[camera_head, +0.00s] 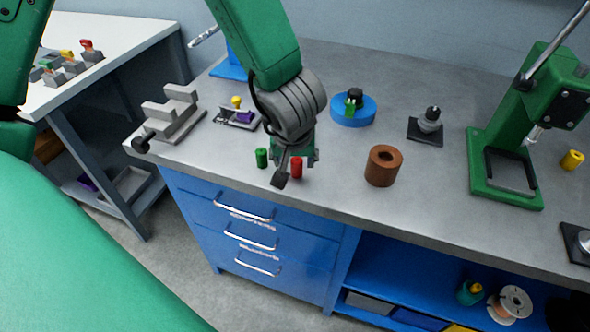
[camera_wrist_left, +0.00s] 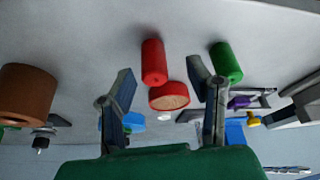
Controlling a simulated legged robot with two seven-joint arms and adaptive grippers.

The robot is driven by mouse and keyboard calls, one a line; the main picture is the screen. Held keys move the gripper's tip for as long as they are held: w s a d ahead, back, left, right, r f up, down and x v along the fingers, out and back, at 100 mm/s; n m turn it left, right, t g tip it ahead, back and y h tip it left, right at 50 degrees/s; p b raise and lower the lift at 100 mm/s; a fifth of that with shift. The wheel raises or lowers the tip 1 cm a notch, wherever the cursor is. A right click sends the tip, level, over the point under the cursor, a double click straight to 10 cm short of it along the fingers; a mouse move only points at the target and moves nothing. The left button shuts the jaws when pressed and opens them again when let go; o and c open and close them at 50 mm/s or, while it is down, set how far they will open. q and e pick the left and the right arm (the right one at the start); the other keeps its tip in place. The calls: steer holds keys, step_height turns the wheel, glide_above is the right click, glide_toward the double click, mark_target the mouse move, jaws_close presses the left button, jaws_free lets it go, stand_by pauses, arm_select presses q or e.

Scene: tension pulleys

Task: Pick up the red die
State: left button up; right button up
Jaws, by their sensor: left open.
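The red die (camera_head: 297,169) is a small upright cylinder on the grey bench near its front edge. My left gripper (camera_head: 298,163) is open, with its fingers pointing toward the die. In the left wrist view the red die (camera_wrist_left: 153,62) shows beyond and between the spread fingers of the gripper (camera_wrist_left: 162,88), with no contact visible. A flat red disc (camera_wrist_left: 169,97) with a tan face also shows between the fingers there; I cannot tell if it touches the die. My right gripper is not in view.
A green cylinder (camera_head: 262,158) stands close left of the die. A brown ring (camera_head: 383,166) stands to the right. A blue round base (camera_head: 353,109), a dark-based knob (camera_head: 430,120) and a green press (camera_head: 507,150) stand farther off. The bench's front edge is near.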

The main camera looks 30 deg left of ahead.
mark_target(297, 159)
arm_select(q)
steer(key=shift+x, duration=0.85)
steer(key=shift+w+d+f, duration=0.2)
steer(key=shift+f, duration=0.05)
steer(key=shift+s+d+r, duration=0.1)
steer(key=shift+d+r, duration=0.05)
jaws_close()
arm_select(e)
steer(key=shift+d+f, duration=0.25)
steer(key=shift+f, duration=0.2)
arm_select(q)
steer(key=shift+r, duration=0.1)
step_height(297, 159, up, 10)
steer(key=p, duration=0.4)
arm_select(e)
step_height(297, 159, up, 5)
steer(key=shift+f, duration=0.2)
